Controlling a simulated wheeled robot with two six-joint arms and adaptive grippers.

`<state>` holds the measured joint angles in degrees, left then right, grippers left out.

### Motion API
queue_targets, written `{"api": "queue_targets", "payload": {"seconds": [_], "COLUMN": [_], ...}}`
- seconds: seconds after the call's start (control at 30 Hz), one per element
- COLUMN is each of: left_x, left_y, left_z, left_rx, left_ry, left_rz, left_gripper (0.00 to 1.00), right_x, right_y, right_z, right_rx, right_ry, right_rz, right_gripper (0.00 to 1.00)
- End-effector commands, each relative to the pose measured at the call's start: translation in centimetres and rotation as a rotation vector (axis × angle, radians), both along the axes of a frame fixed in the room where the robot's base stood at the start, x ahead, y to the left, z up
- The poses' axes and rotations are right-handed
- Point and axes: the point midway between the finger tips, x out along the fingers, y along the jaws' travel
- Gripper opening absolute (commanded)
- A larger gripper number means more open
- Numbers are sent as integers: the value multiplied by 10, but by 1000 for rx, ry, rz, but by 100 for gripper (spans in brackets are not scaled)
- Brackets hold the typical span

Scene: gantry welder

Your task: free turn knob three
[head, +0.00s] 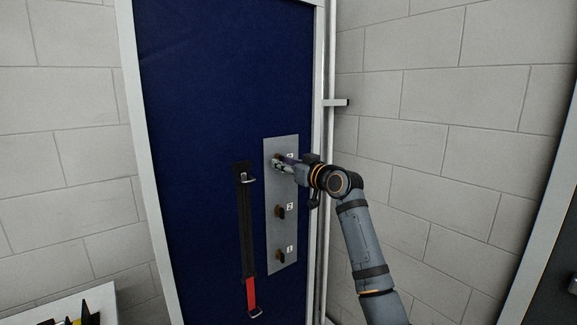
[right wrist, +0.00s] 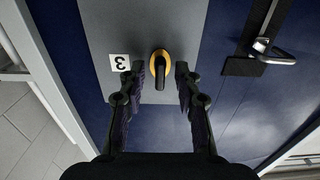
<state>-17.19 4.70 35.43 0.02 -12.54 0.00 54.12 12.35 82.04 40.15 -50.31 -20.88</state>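Knob three (right wrist: 160,68) is a black handle on a yellow-orange round base, beside a white label "3" (right wrist: 119,62). It sits on a grey metal plate (head: 283,184) on a dark blue panel. My right gripper (right wrist: 155,76) is open, with one fingertip on each side of the knob and visible gaps between. In the head view my right gripper (head: 281,165) is at the top of the plate and mostly hides knob three. My left gripper is in neither view.
Knob two (head: 281,211) and knob one (head: 281,255) sit lower on the plate. A black strap with a red end (head: 246,235) hangs from a metal buckle left of the plate. A grey bracket (head: 336,102) sticks out from the frame at right. Dark items lie on a white surface at lower left.

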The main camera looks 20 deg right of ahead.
Motion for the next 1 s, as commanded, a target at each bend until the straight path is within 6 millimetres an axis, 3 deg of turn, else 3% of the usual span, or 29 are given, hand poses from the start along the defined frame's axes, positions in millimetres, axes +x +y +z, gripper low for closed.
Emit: {"api": "queue_targets", "payload": {"seconds": [0.17, 0.5, 0.7, 1.0], "left_x": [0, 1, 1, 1], "left_y": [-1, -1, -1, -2], "left_z": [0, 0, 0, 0], "left_rx": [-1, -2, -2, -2], "left_ry": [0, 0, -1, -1], "left_rz": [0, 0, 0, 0], "left_gripper": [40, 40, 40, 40], "right_x": [-24, -96, -111, -112], "right_y": [-10, -37, -40, -40], "right_z": [-1, -2, -1, 0], "right_rx": [-5, -7, -1, 0], "right_ry": [-1, 1, 1, 1], "right_rz": [-3, -5, -1, 0], "right_gripper": [33, 33, 33, 33]}}
